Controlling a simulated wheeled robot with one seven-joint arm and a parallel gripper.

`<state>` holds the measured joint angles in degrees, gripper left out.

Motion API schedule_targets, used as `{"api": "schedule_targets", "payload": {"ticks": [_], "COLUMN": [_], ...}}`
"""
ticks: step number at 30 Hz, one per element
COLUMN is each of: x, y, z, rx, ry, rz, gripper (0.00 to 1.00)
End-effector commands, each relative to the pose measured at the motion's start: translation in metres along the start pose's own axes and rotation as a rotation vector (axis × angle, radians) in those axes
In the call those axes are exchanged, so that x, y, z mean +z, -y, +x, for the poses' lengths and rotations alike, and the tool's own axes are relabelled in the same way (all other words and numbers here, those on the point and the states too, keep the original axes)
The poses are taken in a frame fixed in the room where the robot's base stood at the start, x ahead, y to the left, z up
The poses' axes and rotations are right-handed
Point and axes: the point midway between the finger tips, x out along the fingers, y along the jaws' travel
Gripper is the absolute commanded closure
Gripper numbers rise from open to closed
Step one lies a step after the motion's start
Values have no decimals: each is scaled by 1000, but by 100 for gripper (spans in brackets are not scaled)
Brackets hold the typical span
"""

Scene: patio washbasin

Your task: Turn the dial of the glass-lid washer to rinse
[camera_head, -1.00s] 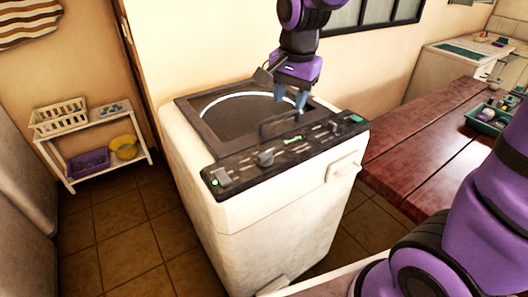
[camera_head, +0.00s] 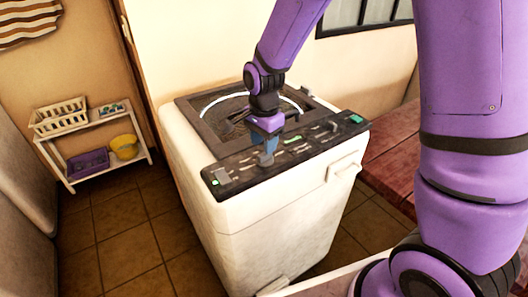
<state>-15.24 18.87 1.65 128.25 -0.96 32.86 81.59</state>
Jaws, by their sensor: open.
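The glass-lid washer (camera_head: 250,218) stands in the middle of the head view, its round glass lid closed on top. Its dark control panel (camera_head: 240,178) runs along the front top edge, with green-lit marks and small controls. The dial (camera_head: 265,160) is a grey knob left of the panel's middle. My gripper (camera_head: 266,150) points down right at the dial, its bluish fingers open on either side of or just above it. I cannot tell whether the fingers touch the dial. The gripper partly hides the dial and the lid handle behind it.
A white shelf (camera_head: 98,135) with a white basket (camera_head: 59,116), a purple bin (camera_head: 88,163) and a yellow bucket (camera_head: 124,147) stands at the left. A reddish wooden table (camera_head: 392,150) is at the right, partly behind my arm. Tiled floor lies open left of the washer.

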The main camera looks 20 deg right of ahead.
Motion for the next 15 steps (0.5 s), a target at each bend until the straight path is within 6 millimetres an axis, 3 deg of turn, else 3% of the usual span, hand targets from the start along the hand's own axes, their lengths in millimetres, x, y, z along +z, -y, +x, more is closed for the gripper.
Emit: {"api": "schedule_targets", "payload": {"ticks": [6, 15], "x": [0, 0], "y": [-1, 0], "z": [29, 38], "rx": [3, 0], "ry": [0, 0], "rz": [-1, 0], "gripper": [58, 58]}}
